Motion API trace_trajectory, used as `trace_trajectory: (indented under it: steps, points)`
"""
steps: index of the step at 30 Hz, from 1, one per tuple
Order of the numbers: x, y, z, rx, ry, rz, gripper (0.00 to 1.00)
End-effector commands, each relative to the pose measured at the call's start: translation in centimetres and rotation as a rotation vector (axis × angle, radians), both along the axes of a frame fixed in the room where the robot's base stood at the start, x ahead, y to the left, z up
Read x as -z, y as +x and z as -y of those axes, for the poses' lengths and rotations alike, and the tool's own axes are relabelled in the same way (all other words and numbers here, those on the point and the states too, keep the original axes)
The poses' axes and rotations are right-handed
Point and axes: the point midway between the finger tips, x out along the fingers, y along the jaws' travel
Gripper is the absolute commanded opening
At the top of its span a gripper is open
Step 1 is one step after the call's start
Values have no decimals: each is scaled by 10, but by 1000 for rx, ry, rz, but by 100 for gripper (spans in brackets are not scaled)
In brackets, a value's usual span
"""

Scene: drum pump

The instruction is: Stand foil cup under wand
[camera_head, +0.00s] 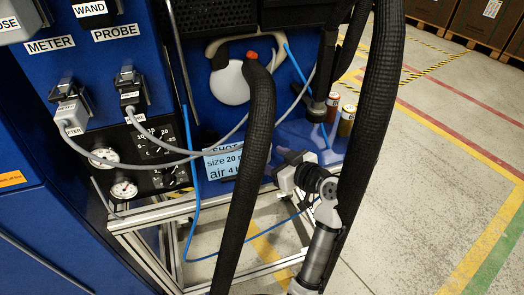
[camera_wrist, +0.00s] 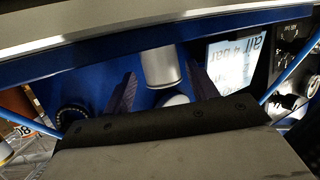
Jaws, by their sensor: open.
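My gripper (camera_wrist: 163,90) is open, its two dark fingers apart with nothing held between them. In the wrist view, a silvery cylinder (camera_wrist: 163,66), seemingly the foil cup, shows in the gap beyond the fingers, touching neither as far as I can see. A pale round thing (camera_wrist: 175,100) is partly hidden by my gripper's body; I cannot tell what it is. In the head view my gripper (camera_head: 282,165) is at the blue tray, partly behind a thick black hose. The cup cannot be made out there. A black upright fitting (camera_head: 317,108), perhaps the wand, stands over the tray's right part.
Thick black hoses (camera_head: 250,160) cross in front, with thin grey and blue lines nearby. A light-blue label (camera_head: 222,162) and gauges (camera_head: 124,189) are at the left. The floor at the right is open.

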Motion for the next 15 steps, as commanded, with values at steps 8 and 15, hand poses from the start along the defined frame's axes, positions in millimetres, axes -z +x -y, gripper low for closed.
trace_trajectory:
  steps: [8, 15]
  points:
    - [10, 25, -23, -1, 1, -3, 58]
    - [17, 38, -33, -1, -1, 0, 58]
